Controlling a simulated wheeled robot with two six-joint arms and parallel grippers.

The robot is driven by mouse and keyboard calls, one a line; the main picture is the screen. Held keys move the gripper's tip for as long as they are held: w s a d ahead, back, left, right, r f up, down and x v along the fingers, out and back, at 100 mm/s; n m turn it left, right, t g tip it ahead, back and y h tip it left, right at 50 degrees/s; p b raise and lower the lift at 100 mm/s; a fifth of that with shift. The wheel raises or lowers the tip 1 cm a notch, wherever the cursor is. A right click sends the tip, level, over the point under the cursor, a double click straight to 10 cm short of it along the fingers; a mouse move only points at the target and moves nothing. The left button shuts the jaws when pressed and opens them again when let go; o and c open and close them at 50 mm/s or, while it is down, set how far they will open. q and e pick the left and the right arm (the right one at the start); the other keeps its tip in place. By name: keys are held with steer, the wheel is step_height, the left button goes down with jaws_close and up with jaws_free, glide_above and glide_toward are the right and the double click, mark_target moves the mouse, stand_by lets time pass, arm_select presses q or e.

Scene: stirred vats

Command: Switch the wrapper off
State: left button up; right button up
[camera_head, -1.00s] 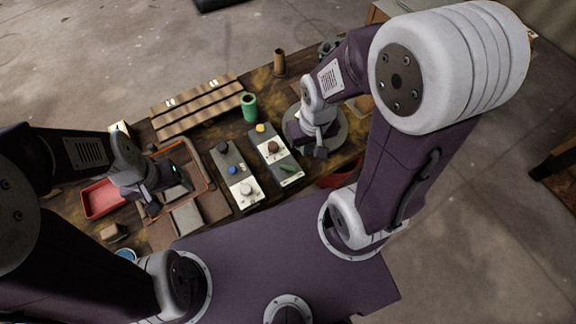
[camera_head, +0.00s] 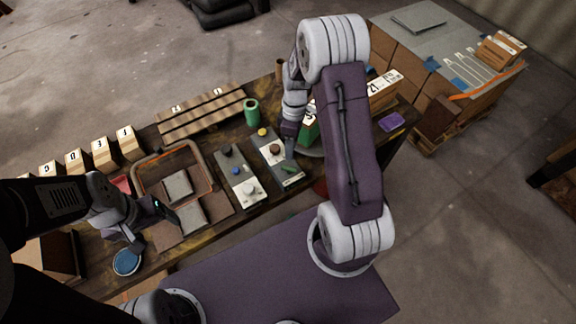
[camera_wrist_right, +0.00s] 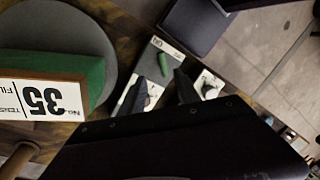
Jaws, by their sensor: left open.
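Two control panels lie on the bench in the head view. The right panel (camera_head: 267,139) carries a yellow button (camera_head: 262,132), a dark brown knob (camera_head: 274,151) and a green switch lever (camera_head: 289,170). The green lever also shows in the right wrist view (camera_wrist_right: 163,64). The left panel (camera_head: 238,183) has a dark knob, a blue button and a pale knob. My right gripper (camera_wrist_right: 160,92) hangs over the right panel near the green lever, its two dark fingers apart with nothing between them. My left gripper (camera_head: 152,226) is open and empty, beside the grey-lined tray.
A green box marked 35 (camera_wrist_right: 50,98) stands on a grey round turntable (camera_wrist_right: 75,28) close beside my right gripper. A green cup (camera_head: 251,112) and slatted rack (camera_head: 200,112) are behind the panels. An orange-rimmed tray (camera_head: 137,183) and blue-topped round container (camera_head: 127,262) lie left.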

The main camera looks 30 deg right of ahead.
mark_target(289, 170)
steer(key=x, duration=0.8)
steer(key=shift+s+a+f, duration=0.1)
steer(key=shift+s+a, duration=0.1)
steer(key=shift+s+a, duration=0.1)
jaws_close()
